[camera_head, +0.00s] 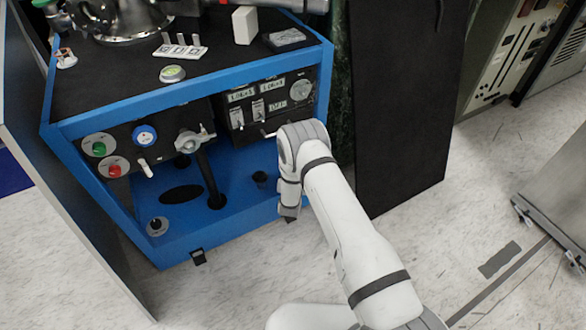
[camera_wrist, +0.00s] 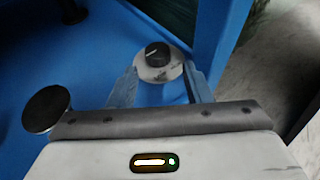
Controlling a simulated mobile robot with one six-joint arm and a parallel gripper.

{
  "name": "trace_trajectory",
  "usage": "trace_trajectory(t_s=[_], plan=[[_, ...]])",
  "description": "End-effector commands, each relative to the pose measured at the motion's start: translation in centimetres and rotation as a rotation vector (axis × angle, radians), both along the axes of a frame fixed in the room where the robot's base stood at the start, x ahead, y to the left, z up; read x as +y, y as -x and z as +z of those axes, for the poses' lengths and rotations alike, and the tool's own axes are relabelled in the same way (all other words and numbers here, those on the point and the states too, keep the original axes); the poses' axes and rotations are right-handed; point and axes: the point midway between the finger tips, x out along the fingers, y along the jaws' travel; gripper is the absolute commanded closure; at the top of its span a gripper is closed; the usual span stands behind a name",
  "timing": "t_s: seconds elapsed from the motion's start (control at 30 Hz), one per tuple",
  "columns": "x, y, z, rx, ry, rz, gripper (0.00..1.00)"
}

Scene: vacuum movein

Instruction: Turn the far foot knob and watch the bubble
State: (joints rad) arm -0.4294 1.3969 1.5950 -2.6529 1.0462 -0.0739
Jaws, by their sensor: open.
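A black foot knob (camera_wrist: 157,55) with a white mark sits on a round pale base on the blue floor of the cart, near a corner post in the wrist view. My gripper (camera_wrist: 160,80) is open, its two fingers on either side of the knob's base; I cannot tell if they touch it. In the head view my arm hides this knob and most of my gripper. Another foot knob (camera_head: 156,225) is at the cart's left front. The round bubble level (camera_head: 172,74) lies on the cart top, greenish; its bubble is too small to read.
The blue cart frame (camera_head: 190,92) and its dark instrument panel (camera_head: 270,103) stand above my gripper. A dark upright panel (camera_head: 405,105) stands right of the cart. Open floor lies in front.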

Motion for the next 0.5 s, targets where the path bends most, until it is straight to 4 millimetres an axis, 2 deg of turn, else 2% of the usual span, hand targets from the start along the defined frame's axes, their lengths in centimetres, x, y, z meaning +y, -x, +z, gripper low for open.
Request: trace_trajectory(t_s=[0.1,0.5], plan=[[0.4,-0.8,-1.0,0.001,0.001,0.015,0.55],[1.2,-5.9,-3.2,0.001,0.001,0.025,0.55]])
